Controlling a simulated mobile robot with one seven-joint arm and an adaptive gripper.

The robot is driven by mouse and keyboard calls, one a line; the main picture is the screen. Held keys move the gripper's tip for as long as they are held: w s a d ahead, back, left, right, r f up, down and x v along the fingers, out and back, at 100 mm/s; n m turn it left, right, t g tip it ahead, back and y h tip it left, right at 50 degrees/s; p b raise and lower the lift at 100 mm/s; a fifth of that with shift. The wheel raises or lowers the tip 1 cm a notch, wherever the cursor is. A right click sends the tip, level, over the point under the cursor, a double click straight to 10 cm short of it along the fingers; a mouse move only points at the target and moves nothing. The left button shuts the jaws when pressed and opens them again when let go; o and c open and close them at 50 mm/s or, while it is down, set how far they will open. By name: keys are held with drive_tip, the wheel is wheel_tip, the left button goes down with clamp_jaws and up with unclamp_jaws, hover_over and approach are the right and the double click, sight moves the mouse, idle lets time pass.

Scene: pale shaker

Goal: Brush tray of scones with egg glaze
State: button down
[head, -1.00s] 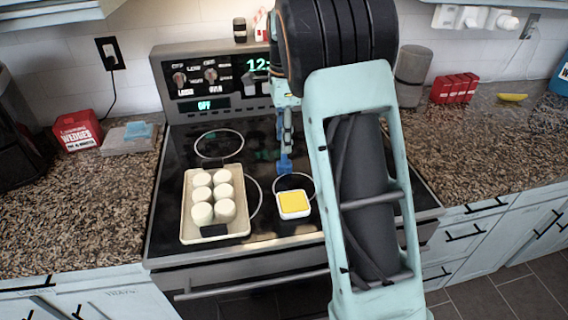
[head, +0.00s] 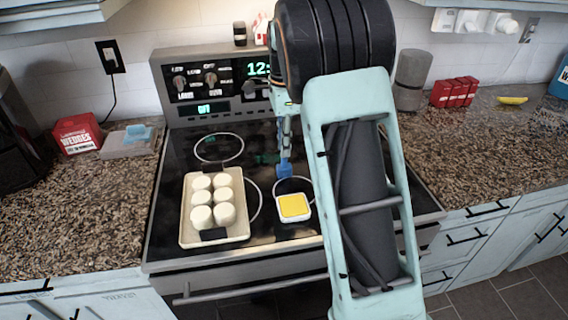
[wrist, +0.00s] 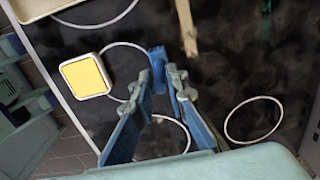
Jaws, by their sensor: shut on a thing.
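The tray (head: 187,228) is pale and holds several white scones (head: 223,193) on the left of the black stovetop. A square white dish of yellow egg glaze (head: 293,206) sits to its right; it also shows in the wrist view (wrist: 85,76). My gripper (wrist: 168,92) is shut on a blue brush (wrist: 158,68), whose blue head also shows in the head view (head: 285,169). The brush head hangs just behind the dish in the head view, apart from it. My arm hides part of the gripper in the head view.
A red box (head: 77,134) and a grey item with a blue top (head: 127,141) sit on the left counter. Red packets (head: 454,91), a grey canister (head: 412,78) and a yellow item (head: 513,100) stand on the right counter. The stove's back panel (head: 213,85) rises behind.

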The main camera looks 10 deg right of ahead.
drive_tip(key=shift+r, duration=0.1)
wheel_tip(320, 180, up, 6)
drive_tip(key=p, duration=0.5)
drive_tip(key=shift+p, duration=0.4)
